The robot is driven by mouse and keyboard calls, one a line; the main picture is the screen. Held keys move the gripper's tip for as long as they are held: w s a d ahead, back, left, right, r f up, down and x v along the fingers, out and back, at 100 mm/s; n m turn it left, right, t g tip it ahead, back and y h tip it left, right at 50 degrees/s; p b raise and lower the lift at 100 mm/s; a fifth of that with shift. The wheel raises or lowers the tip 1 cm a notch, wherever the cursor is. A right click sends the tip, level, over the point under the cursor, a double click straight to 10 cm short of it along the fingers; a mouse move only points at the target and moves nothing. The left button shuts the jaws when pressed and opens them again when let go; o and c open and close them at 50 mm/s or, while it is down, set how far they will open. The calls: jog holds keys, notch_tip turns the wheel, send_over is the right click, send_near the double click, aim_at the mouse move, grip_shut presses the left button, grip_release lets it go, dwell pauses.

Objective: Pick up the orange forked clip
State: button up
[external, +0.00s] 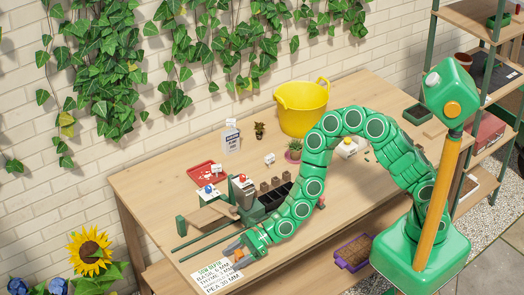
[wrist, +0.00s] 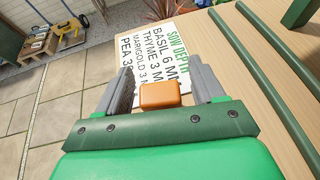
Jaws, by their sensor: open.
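The orange clip (wrist: 160,95) shows in the wrist view as a small rounded block between my two grey fingers; its forked shape cannot be made out. My gripper (wrist: 159,76) is open around it, with a gap visible on both sides. In the external view my gripper (external: 232,257) is low at the table's front left edge, beside the white sow depth card. Only a bit of the orange clip (external: 238,254) shows there, partly hidden by my fingers. I cannot tell whether it rests on the card or the table.
The sow depth card (external: 212,276) lies at the table corner. Green rails (external: 205,238) run close by my gripper. Behind are a dark seed tray (external: 273,197), a red tray (external: 203,172) and a yellow bucket (external: 302,112). Beyond the table edge is paved floor (wrist: 40,120).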

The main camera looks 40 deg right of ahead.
jog(key=c, duration=1)
jog(key=shift+r, duration=0.1)
jog(key=shift+c, duration=0.2)
